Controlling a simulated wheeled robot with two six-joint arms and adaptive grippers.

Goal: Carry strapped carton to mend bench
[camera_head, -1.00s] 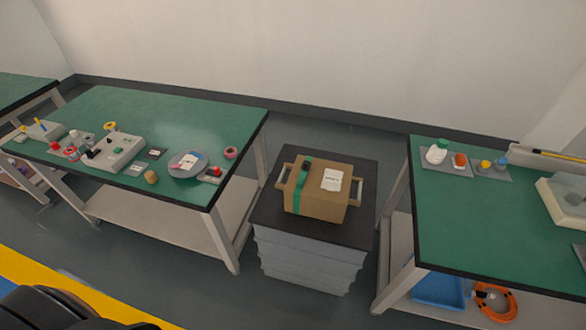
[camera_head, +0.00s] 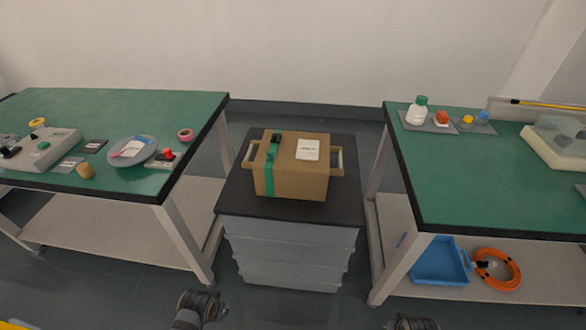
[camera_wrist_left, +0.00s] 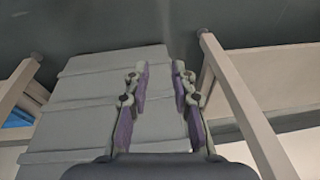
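The strapped carton (camera_head: 297,172) is a brown box with a green strap, a dark buckle, a white label and a handle on each side. It sits on the black top of a grey stand (camera_head: 290,214) between two green benches. My left gripper (camera_head: 197,304) is at the bottom of the head view, low in front of the stand. In the left wrist view the left gripper (camera_wrist_left: 160,72) has its fingers apart with nothing between them, facing the grey stand side. My right gripper (camera_head: 412,323) barely shows at the bottom edge. Both are apart from the carton.
The left green bench (camera_head: 195,120) holds a device, a round grey plate, tape rolls and small parts. The right green bench (camera_head: 450,190) holds bottles on a grey mat and a pale machine. Its lower shelf has a blue tray (camera_head: 440,262) and an orange cable coil (camera_head: 497,270).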

